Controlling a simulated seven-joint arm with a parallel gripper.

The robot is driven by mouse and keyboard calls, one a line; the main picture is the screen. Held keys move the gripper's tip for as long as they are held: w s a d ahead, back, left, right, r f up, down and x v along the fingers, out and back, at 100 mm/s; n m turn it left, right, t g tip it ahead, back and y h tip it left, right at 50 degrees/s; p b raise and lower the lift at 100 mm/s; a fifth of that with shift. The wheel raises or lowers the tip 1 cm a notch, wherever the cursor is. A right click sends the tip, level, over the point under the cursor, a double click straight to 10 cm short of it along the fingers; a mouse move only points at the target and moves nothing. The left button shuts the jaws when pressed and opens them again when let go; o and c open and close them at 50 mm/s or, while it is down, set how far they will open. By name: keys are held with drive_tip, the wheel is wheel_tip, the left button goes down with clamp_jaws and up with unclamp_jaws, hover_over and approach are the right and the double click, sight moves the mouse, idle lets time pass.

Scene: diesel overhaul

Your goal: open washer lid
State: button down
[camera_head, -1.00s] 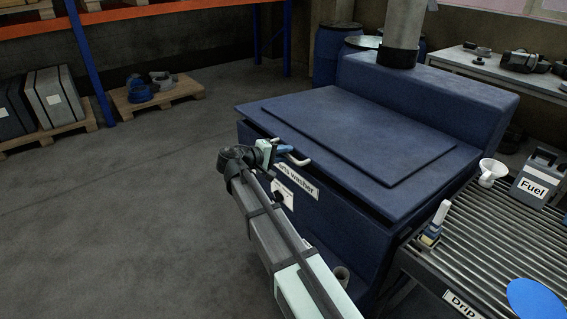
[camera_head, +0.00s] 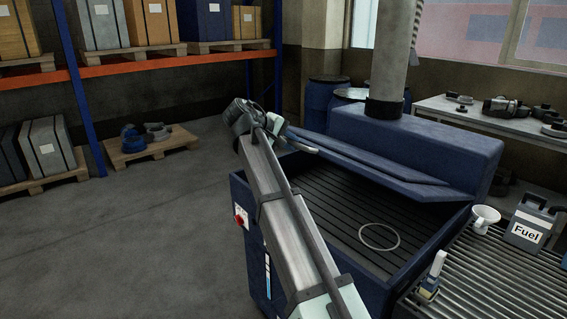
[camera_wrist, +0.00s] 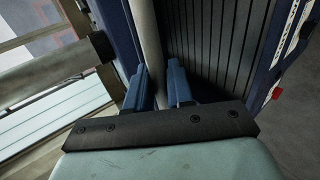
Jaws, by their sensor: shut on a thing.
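The parts washer (camera_head: 275,240) is a blue tub with its lid (camera_head: 390,165) tilted up, hinged at the back. Its inside, with a dark slatted floor (camera_head: 340,215), is open to view. My gripper (camera_head: 290,142) is at the raised front edge of the lid. In the wrist view, the blue fingers of my gripper (camera_wrist: 160,88) are shut on a pale round bar, the lid handle (camera_wrist: 149,35). The handle also shows in the head view (camera_head: 303,146). My arm hides part of the washer's front.
A thin pale ring (camera_head: 379,236) lies in the washer. A grey column (camera_head: 398,50) stands behind the lid. At right are a roller table (camera_head: 490,280), a white cup (camera_head: 485,217) and a fuel can (camera_head: 531,222).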

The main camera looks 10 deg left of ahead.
drive_tip(key=w+d+r, duration=0.3)
drive_tip(key=r, duration=0.4)
drive_tip(key=w+d+r, duration=0.2)
drive_tip(key=w+r, duration=0.1)
drive_tip(key=r, duration=0.3)
drive_tip(key=w+d+r, duration=2)
drive_tip(key=d+r, duration=0.1)
drive_tip(key=r, duration=0.1)
drive_tip(key=shift+w+r, duration=0.15)
drive_tip(key=shift+d, duration=0.1)
drive_tip(key=c, duration=1.1)
unclamp_jaws()
drive_tip(key=shift+c, duration=0.2)
drive_tip(key=v, duration=1.4)
